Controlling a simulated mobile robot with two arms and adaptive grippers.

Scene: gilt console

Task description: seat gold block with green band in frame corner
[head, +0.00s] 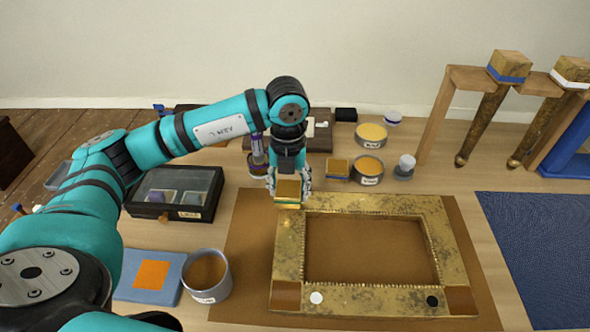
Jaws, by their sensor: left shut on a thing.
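The gilt frame (372,203) lies flat on a brown mat, with a rectangular opening in its middle. Its two near corners, left (286,296) and right (460,300), show bare brown patches. My left gripper (289,184) comes down from above at the frame's far left corner and is shut on the gold block (288,188). A thin green band shows near the block's lower edge. The block and fingers hide most of that corner, so I cannot tell whether the block touches the frame. My right gripper is out of view.
A dark glass-lidded case (172,193), a grey tin (208,275) and a blue cloth (150,276) lie left. A dark blue mat (540,245) and wooden stands (440,118) are right.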

